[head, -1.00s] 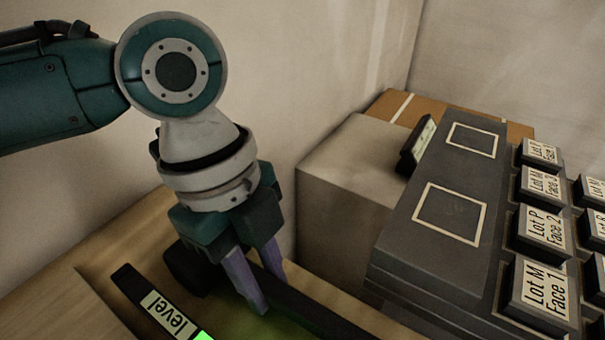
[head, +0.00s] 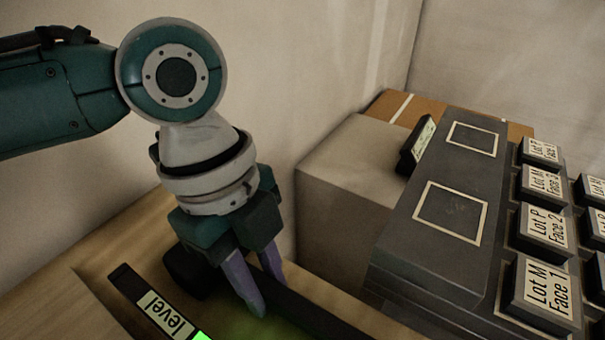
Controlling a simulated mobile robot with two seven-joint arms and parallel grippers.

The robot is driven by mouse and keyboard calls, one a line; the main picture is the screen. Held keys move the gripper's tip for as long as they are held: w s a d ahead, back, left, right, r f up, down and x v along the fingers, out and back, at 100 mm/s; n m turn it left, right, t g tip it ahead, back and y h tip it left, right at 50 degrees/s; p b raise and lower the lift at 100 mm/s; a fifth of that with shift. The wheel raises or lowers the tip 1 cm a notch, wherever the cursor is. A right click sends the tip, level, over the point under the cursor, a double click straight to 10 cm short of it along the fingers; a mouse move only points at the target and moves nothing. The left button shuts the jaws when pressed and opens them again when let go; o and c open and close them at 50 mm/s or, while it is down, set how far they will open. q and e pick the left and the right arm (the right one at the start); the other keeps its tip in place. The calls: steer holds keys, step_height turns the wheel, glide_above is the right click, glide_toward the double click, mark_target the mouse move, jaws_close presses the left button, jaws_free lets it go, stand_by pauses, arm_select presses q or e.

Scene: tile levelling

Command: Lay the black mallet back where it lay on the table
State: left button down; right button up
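The black mallet (head: 318,316) is low in the head view, its dark block of a head (head: 186,272) at the left and its handle running down to the right. My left gripper (head: 263,293) points down over the handle, with one purple finger on each side of it. It looks shut on the handle. The mallet is low over the wooden table (head: 45,305); I cannot tell whether it touches the top. The far end of the handle runs out at the bottom edge. My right gripper is out of view.
A black level (head: 148,303) with a lit green end lies left of the mallet. To the right stand a beige block (head: 345,175) and a dark grey stand (head: 425,265) with framed squares and several labelled blocks (head: 545,290). A wall is close behind.

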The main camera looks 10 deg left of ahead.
arm_select(q)
steer(key=c, duration=0.6)
jaws_free()
